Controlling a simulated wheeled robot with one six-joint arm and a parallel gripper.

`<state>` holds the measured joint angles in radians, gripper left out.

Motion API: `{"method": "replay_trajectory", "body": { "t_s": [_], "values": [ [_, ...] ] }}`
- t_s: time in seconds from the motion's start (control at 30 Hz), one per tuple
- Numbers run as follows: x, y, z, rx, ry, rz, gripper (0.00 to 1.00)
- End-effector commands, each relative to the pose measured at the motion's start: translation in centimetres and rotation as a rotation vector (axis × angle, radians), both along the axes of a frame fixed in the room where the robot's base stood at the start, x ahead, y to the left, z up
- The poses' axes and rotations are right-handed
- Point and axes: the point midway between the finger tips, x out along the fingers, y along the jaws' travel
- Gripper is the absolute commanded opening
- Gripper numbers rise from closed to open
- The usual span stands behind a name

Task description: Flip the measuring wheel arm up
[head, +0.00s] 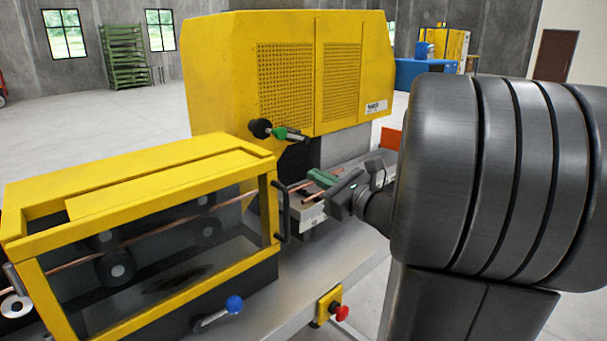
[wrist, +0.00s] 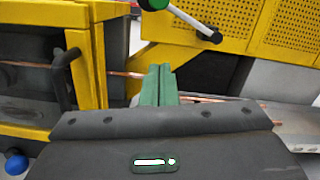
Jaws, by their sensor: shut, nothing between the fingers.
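A short lever arm (head: 280,132) with a black round end, a green part and a dark tip sticks out from the front of the yellow machine housing; it looks like the measuring wheel arm. Part of it shows at the top of the wrist view (wrist: 190,20), slanting down to the right, its upper end cut off. My gripper (head: 318,176) is shut and empty, its green fingers side by side. In the wrist view the fingertips (wrist: 158,70) lie below the lever and apart from it. The copper tube (head: 307,198) passes close to my fingers; whether they touch cannot be told.
A yellow-framed guard with clear panels (head: 170,165) and a black handle (head: 284,212) stands left of my gripper. The perforated yellow housing (head: 285,75) rises behind. A blue-knobbed lever (head: 234,304) and a red button (head: 342,313) are at the front.

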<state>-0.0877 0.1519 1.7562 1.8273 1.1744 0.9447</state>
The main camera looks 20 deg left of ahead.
Motion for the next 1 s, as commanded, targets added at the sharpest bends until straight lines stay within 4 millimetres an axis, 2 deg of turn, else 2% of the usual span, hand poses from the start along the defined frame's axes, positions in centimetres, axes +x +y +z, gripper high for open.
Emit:
{"method": "replay_trajectory", "body": {
  "t_s": [0.2, 0.63, 0.83, 1.0],
  "values": [
    [-0.6, -1.7, -0.2, 0.0, -0.001, -0.001, 0.0],
    [-0.7, -1.8, -0.1, 0.0, 0.0, 0.0, 0.0],
    [-0.2, -0.5, 0.1, 0.0, 0.0, 0.003, 0.0],
    [0.7, 2.0, 0.4, 0.0, 0.001, 0.005, 0.0]
  ]
}}
